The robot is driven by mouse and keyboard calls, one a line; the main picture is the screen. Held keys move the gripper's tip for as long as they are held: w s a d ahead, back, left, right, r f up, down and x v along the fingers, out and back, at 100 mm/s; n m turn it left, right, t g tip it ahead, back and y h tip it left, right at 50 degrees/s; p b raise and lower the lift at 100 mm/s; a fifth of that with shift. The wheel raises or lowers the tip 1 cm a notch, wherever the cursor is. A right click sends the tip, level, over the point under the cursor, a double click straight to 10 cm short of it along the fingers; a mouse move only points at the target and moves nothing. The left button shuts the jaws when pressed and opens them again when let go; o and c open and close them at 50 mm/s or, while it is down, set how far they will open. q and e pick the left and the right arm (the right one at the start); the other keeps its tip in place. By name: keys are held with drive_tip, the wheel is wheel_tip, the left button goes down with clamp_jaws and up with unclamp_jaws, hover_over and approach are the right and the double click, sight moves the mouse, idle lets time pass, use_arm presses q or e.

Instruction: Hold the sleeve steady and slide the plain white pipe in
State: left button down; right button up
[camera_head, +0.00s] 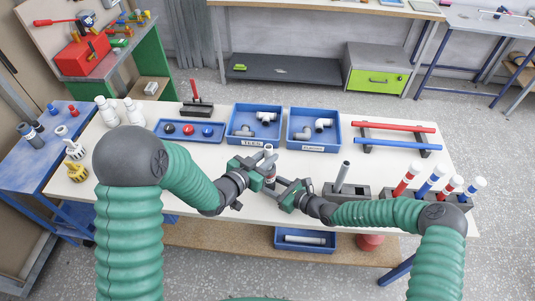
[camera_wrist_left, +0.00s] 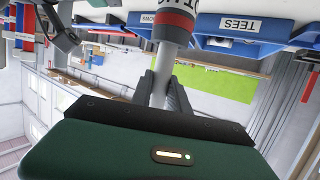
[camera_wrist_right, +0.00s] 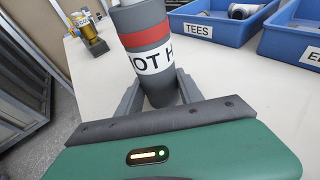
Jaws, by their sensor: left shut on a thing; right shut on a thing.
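The sleeve (camera_wrist_right: 150,50) is a dark grey tube with a red band and a white label whose visible letters read like "HOT H". My right gripper (camera_head: 279,185) is shut around its lower part and holds it roughly upright over the table. My left gripper (camera_head: 265,163) is shut on the plain white pipe (camera_wrist_left: 160,88), which looks light grey in the left wrist view. The sleeve also shows there (camera_wrist_left: 174,28), in line with the pipe and meeting its end. How deep the pipe sits in the sleeve is hidden.
Blue bins of fittings (camera_head: 254,107) stand behind the grippers, one labelled TEES. A rack (camera_head: 378,128) with red and blue pipes lies at right. A grey block holds an upright grey pipe (camera_head: 342,175). White-capped pipes (camera_head: 405,178) stand at far right.

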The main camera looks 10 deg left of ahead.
use_arm(q)
drive_tip(key=shift+f, duration=1.2)
drive_tip(key=c, duration=1.2)
unclamp_jaws()
drive_tip(key=v, duration=1.2)
use_arm(e)
drive_tip(key=o, duration=1.4)
